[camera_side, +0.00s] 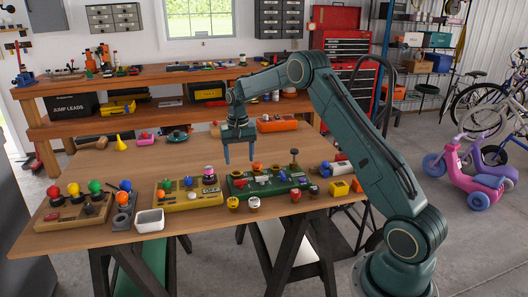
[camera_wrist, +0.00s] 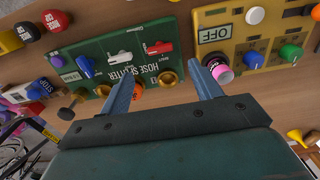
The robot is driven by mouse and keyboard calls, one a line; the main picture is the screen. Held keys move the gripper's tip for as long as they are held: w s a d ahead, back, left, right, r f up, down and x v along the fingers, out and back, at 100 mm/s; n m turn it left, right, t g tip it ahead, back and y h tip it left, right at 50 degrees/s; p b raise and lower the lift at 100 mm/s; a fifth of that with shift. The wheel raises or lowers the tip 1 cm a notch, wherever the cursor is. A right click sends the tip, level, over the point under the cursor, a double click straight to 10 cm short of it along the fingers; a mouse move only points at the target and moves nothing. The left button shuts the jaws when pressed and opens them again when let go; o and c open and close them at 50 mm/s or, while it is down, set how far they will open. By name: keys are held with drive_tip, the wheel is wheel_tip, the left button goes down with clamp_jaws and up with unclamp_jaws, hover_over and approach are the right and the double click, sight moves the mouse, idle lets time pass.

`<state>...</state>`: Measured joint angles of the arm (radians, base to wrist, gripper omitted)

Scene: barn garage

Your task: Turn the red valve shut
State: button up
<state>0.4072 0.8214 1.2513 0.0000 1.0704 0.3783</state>
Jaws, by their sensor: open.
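The red valve lever (camera_wrist: 158,47) sits on the green hose splitter board (camera_wrist: 100,50), beside a white lever (camera_wrist: 120,56) and a blue lever (camera_wrist: 86,66) in the wrist view. The lever lies roughly along the board's length. The same green board (camera_side: 270,194) is at the front middle of the wooden bench in the side view. My gripper (camera_side: 240,162) points down above and behind the board's left part. In the wrist view my gripper (camera_wrist: 163,78) is open and empty, its blue fingers apart, with the red lever beyond the gap. I see no contact with it.
A yellow panel (camera_side: 180,203) with knobs and a pink dial stands left of the board. A white bin (camera_side: 150,221) and a further knob panel (camera_side: 72,216) lie farther left. Small knobs stand at the board's front. The bench top (camera_side: 115,165) behind is mostly clear.

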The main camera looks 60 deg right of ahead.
sight(240, 180)
wheel_tip(240, 180, down, 9)
drive_tip(key=shift+r, duration=0.2)
idle(0.4)
drive_tip(key=c, duration=1)
